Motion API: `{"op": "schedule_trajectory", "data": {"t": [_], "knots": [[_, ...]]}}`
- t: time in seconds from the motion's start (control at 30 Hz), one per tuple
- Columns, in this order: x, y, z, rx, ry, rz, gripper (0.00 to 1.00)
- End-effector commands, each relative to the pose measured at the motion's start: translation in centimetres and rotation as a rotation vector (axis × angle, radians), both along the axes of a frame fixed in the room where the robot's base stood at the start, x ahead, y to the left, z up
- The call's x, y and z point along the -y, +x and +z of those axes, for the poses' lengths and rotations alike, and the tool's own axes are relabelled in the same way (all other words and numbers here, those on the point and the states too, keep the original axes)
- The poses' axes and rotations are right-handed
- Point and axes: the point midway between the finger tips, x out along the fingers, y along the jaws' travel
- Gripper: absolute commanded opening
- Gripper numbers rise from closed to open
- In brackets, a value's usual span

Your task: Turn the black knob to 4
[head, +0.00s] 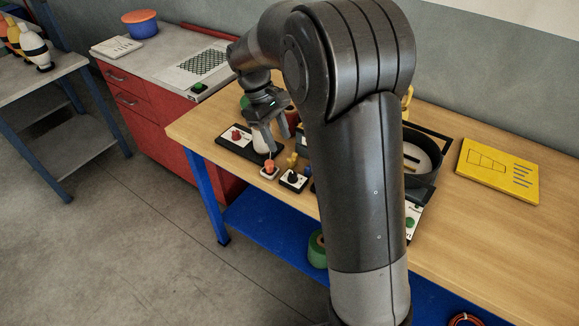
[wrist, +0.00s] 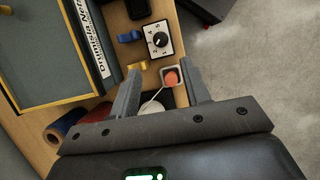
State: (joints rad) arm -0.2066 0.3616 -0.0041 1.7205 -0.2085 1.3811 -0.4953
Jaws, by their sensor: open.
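The black knob (wrist: 160,40) sits on a white plate with numbers around it, in the upper middle of the wrist view. It also shows in the head view (head: 293,178) near the table's front edge, left of my arm. Which number it points to is too small to tell surely. My gripper (wrist: 162,80) is open, its fingers pointing toward the knob but apart from it. In the head view my gripper (head: 277,140) hangs over the table, behind and left of the knob. Nothing is held between the fingers.
An orange button on a white box (wrist: 171,77) lies between the fingertips in the wrist view. A yellow piece (wrist: 137,66) and a blue piece (wrist: 130,37) are beside the knob plate. A red-knobbed board (head: 236,134) is further left. A yellow board (head: 497,170) lies right.

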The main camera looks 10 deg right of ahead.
Motion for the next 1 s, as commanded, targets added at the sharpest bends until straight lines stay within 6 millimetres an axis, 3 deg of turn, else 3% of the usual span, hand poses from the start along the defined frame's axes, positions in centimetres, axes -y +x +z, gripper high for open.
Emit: {"op": "schedule_trajectory", "data": {"t": [0.27,0.7,1.0], "knots": [[0.3,-0.1,-2.1,-0.021,-0.007,0.014,0.43],[2.4,-2.2,-9.2,-0.020,-0.006,0.013,0.43],[2.8,-2.5,-10.5,-0.017,-0.005,0.013,0.43]]}}
